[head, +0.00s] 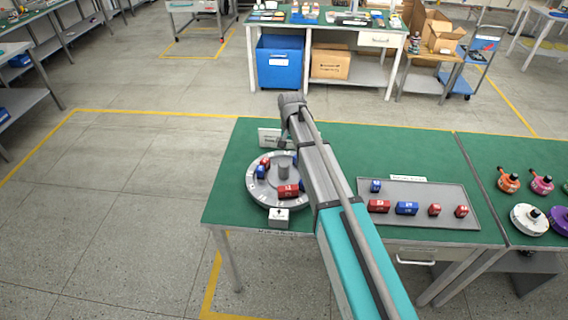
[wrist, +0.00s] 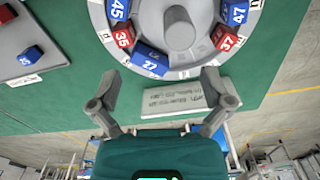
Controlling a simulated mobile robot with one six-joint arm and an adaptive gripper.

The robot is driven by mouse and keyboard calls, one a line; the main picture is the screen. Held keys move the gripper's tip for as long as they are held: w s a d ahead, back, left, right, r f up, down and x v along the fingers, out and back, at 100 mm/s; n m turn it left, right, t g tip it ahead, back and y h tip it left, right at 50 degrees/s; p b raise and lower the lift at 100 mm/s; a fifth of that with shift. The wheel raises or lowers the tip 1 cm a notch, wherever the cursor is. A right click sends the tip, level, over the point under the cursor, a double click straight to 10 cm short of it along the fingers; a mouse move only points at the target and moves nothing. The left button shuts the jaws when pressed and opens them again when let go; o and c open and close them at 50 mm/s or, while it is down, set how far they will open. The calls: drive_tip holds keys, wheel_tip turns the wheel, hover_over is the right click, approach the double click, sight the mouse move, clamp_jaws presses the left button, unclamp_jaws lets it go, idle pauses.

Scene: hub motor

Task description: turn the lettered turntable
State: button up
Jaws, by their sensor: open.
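The lettered turntable (head: 258,196) is a round grey disc with letters on its pale rim and a grey hub (head: 284,166) in the middle. It lies on the left part of the green table. Red and blue numbered blocks sit on it; the wrist view shows a blue block 27 (wrist: 150,61), red 35 (wrist: 122,37), red 37 (wrist: 224,38), and blue blocks 45 and 47. My gripper (wrist: 158,88) is open and empty at the turntable's far edge, its fingertips just outside the rim. Whether they touch it I cannot tell. In the head view my arm hides part of it.
A white sign (wrist: 188,97) stands by the turntable's far edge, close to my fingers. A small white marker block (head: 279,217) is at its near edge. A grey tray (head: 420,213) with red and blue blocks lies right. Coloured motors (head: 529,218) sit farther right.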

sight(284, 169)
drive_tip(key=shift+w+a+r, duration=0.2)
drive_tip(key=shift+w+a, duration=0.25)
drive_tip(key=shift+a, duration=0.2)
drive_tip(key=shift+w+a+r, duration=0.2)
drive_tip(key=shift+w+a, duration=0.2)
drive_tip(key=shift+a, duration=0.2)
drive_tip(key=shift+f, duration=0.15)
wheel_tip(284, 169, down, 14)
drive_tip(key=b, duration=1.3)
drive_tip(key=shift+r, duration=0.25)
